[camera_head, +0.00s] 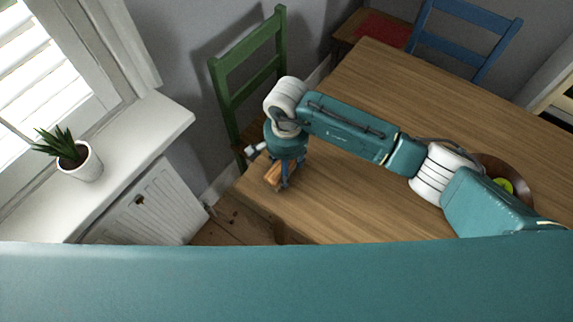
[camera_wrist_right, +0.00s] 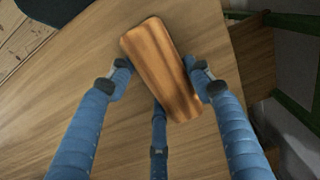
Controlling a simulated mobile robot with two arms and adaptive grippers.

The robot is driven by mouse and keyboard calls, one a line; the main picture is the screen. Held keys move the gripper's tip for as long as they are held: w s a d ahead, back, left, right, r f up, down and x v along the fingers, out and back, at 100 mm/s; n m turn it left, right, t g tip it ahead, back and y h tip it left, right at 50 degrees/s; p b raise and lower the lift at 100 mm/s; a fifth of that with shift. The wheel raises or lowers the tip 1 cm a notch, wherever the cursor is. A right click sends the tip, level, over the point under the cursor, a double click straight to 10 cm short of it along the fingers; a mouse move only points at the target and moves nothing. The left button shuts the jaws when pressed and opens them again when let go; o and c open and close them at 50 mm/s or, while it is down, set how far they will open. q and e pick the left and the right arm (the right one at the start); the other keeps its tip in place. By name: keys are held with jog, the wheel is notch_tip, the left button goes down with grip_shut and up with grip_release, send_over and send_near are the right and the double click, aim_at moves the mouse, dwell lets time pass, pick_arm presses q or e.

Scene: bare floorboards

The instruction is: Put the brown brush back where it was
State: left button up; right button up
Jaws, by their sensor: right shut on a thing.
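The brown brush (camera_wrist_right: 162,66) shows its wooden back in the right wrist view, lying tilted between the blue fingers of my right gripper (camera_wrist_right: 163,82). In the head view the brush (camera_head: 273,174) is at the near left corner of the wooden table (camera_head: 340,190), under my right gripper (camera_head: 284,175). The gripper is shut on the brush. I cannot tell whether the brush touches the tabletop. The bristles are hidden. My left gripper is not in view.
A green chair (camera_head: 248,68) stands close behind the table's left end. A bowl (camera_head: 520,186) with green fruit sits at the right, partly behind my arm. A blue chair (camera_head: 465,40) stands at the far side. A potted plant (camera_head: 79,163) is on the windowsill. The table's middle is clear.

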jog(key=o, duration=1.2)
jog(key=shift+r, duration=0.1)
notch_tip(320, 180, up, 12)
jog(key=b, duration=0.3)
